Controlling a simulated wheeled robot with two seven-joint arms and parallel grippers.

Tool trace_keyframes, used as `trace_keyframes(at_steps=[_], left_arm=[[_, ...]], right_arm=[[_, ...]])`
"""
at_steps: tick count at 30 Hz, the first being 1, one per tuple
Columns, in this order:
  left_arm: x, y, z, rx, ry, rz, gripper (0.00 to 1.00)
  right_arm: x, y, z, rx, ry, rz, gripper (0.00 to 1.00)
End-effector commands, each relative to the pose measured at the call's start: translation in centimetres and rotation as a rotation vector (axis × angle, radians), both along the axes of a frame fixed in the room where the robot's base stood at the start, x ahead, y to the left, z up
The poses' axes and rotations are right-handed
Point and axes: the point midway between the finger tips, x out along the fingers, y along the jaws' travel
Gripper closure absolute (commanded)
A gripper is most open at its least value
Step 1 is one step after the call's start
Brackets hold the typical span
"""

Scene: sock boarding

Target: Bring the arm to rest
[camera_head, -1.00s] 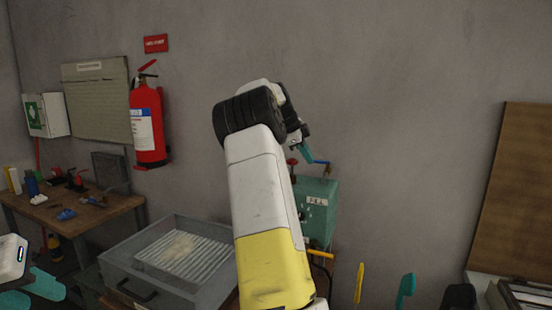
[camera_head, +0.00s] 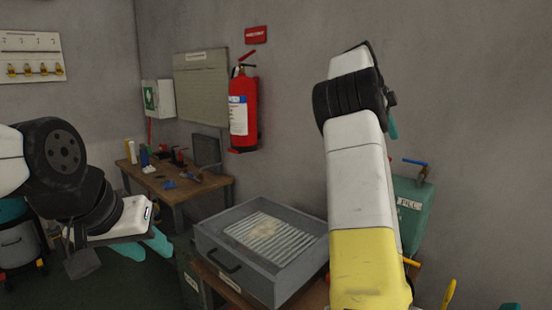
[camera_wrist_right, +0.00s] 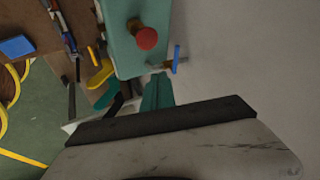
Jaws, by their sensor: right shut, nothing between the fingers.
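My right arm (camera_head: 362,175) stands raised in the middle right of the head view, with its wrist bent over at the top. My right gripper (camera_wrist_right: 157,92) shows in the right wrist view as teal fingers close together, empty. In the head view only a bit of its teal finger (camera_head: 393,123) shows past the wrist. My left gripper (camera_head: 148,245) is at the lower left, its two teal fingers apart with nothing visible between them.
A teal tank (camera_head: 414,215) with a blue-handled valve (camera_head: 416,162) stands behind my right arm; its red knob (camera_wrist_right: 145,38) shows in the wrist view. A grey tray (camera_head: 262,280) with a ribbed insert sits left of the arm. A red extinguisher (camera_head: 241,110) hangs on the wall.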

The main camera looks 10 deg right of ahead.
Motion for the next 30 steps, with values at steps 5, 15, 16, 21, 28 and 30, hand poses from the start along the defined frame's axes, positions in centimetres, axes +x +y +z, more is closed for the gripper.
trace_keyframes(at_steps=[5, 15, 16, 21, 28, 30], left_arm=[[0.0, 0.0, 0.0, 0.0, 0.0, 0.0, 0.64], [0.0, 0.0, 0.0, 0.0, 0.0, 0.0, 0.64], [0.0, 0.0, 0.0, 0.0, 0.0, 0.0, 0.64], [0.0, 0.0, 0.0, 0.0, 0.0, 0.0, 0.64], [0.0, 0.0, 0.0, 0.0, 0.0, 0.0, 0.64], [0.0, 0.0, 0.0, 0.0, 0.0, 0.0, 0.64]], right_arm=[[-2.8, 0.7, -1.1, 0.123, 0.024, 0.176, 1.0], [-10.7, 12.9, -4.1, 0.297, 0.032, 1.0, 1.0], [-11.6, 14.3, -4.2, 0.288, 0.029, 1.08, 1.0], [-17.4, 22.8, -5.4, 0.181, 0.032, 1.525, 1.0], [-25.9, 31.6, -9.0, -0.095, 0.098, 2.015, 1.0], [-27.8, 33.0, -10.2, -0.17, 0.127, 2.108, 1.0]])
